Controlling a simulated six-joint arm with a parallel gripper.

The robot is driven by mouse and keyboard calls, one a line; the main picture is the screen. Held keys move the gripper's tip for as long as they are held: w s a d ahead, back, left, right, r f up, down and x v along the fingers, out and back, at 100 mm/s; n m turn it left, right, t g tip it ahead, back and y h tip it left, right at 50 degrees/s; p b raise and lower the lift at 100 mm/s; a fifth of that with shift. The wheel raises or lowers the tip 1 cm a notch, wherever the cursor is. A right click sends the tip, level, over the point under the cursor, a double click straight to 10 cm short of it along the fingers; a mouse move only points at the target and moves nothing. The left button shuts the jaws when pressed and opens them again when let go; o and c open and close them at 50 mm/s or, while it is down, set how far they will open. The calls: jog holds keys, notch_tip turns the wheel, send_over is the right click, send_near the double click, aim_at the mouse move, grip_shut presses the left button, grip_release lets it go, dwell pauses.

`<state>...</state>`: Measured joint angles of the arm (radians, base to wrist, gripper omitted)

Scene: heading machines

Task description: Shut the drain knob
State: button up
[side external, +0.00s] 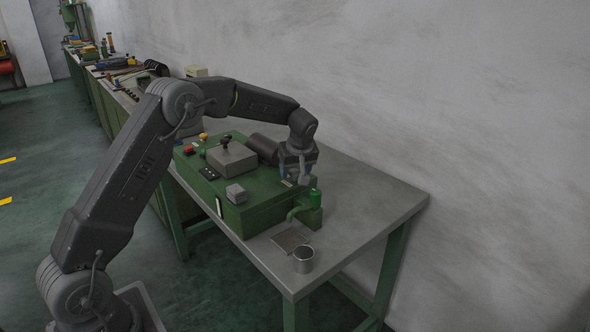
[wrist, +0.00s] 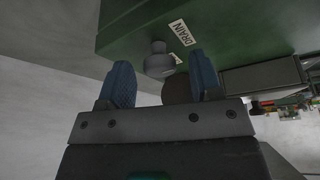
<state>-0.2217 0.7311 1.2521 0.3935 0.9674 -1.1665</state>
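The drain knob (wrist: 158,62) is a small grey round knob on the green machine (side external: 248,212), beside a white "DRAIN" label (wrist: 180,32) in the wrist view. My gripper (side external: 298,176) is over the machine's right end in the side view, pointing down. In the wrist view, my gripper (wrist: 162,80) has its two blue fingers spread wide, with nothing held between them. In the side view the gripper largely hides the knob.
A green drain spout (side external: 298,212) with a green cap (side external: 315,195) sticks out near the gripper. A metal cup (side external: 303,260) stands below it on the grey table (side external: 370,200). A grey box (side external: 232,160) and dark cylinder (side external: 264,147) are on the machine. The table's right side is clear.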

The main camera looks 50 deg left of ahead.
jog(key=shift+r, duration=0.1)
jog(key=v, duration=1.3)
jog(key=shift+r, duration=0.3)
jog(key=shift+s+d, duration=0.1)
jog(key=shift+d, duration=0.05)
